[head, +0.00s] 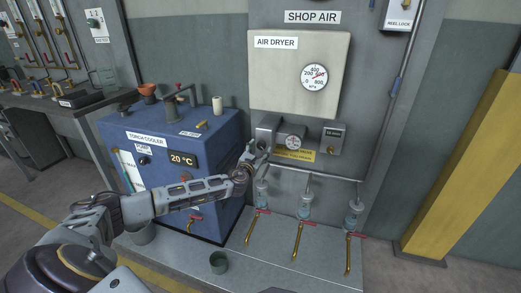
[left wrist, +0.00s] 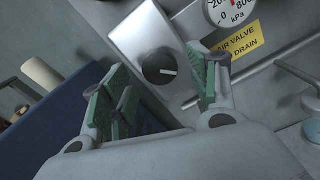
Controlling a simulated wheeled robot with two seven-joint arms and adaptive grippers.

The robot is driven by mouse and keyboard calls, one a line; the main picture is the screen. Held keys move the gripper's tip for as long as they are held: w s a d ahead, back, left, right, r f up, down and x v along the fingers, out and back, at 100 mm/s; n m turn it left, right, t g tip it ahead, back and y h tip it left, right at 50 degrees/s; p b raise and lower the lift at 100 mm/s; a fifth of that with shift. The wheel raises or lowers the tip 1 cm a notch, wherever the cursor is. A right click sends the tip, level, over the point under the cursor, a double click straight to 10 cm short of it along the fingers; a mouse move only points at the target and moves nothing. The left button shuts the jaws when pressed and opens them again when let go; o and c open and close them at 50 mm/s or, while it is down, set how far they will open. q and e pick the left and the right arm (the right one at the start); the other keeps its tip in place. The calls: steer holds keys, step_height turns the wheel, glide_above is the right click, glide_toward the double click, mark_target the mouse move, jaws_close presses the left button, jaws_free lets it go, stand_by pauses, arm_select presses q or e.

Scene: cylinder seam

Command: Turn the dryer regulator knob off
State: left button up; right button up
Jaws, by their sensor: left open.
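The regulator knob (left wrist: 159,69) is a dark round knob with a white pointer mark toward its right side. It sits on a light grey box (left wrist: 145,35), which also shows in the head view (head: 268,128) below the air dryer panel (head: 299,103). In the head view my left gripper mostly hides the knob. My left gripper (head: 257,157) is in front of the box. In the left wrist view its green-padded fingers (left wrist: 160,92) are open, one to each side of the knob, with no visible grip on it. My right gripper is not in view.
A round gauge (head: 293,142) and a yellow label (head: 295,155) are right of the box. The blue torch cooler (head: 215,150) stands to the left. Pipes with several red-handled valves (head: 305,213) hang below.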

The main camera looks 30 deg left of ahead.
mark_target(261, 145)
arm_select(q)
steer(key=shift+b+x, duration=0.35)
steer(key=shift+x, duration=1)
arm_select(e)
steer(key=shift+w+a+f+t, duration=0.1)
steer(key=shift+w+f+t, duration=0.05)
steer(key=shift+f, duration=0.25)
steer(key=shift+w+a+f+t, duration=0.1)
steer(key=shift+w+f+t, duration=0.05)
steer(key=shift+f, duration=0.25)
arm_select(q)
steer(key=c, duration=1)
